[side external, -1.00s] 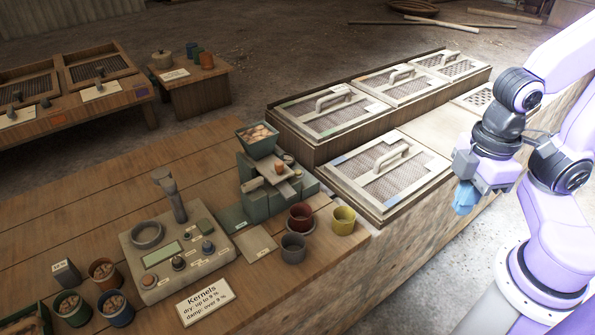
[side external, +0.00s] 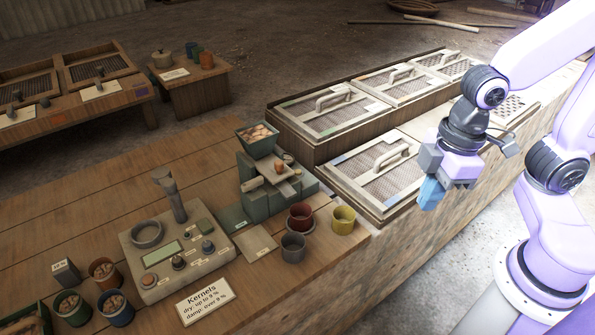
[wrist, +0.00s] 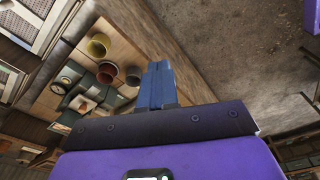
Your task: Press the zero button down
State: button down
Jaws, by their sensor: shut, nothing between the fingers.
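The beige meter (side external: 165,255) stands on the wooden table. It has a ring-shaped cup, a green display (side external: 160,253), an orange button (side external: 149,280), a green button (side external: 205,227) and dark knobs (side external: 179,263). Its small labels are too small to read, so I cannot tell which control is the zero button. My gripper (side external: 430,196) is shut and empty, its blue fingers pointing down, in front of the screened bins and far right of the meter. In the wrist view the shut fingers (wrist: 157,84) show; I cannot make out the meter's buttons there.
Red (side external: 300,216), yellow (side external: 343,219) and grey (side external: 293,246) cups stand between my gripper and the meter. A green hopper device (side external: 262,165) stands behind them. Handled screen lids (side external: 380,172) cover the bins. Cups of kernels (side external: 115,307) stand left of the meter, a sign (side external: 204,303) in front.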

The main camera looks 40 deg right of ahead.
jog(key=w+a+f+t+y, duration=0.1)
jog(key=w+a, duration=0.2)
jog(key=w, duration=0.4)
jog(key=w+a+f+t, duration=0.1)
jog(key=w+a+f, duration=0.1)
jog(key=w, duration=0.4)
jog(key=m+t, duration=0.1)
jog(key=t, duration=0.5)
send_over(299, 172)
notch_tip(299, 172, down, 10)
jog(key=shift+r, duration=0.15)
jog(key=shift+s, duration=0.1)
jog(key=shift+f, duration=4.4)
jog(key=shift+f, duration=0.15)
jog(key=shift+f, duration=0.25)
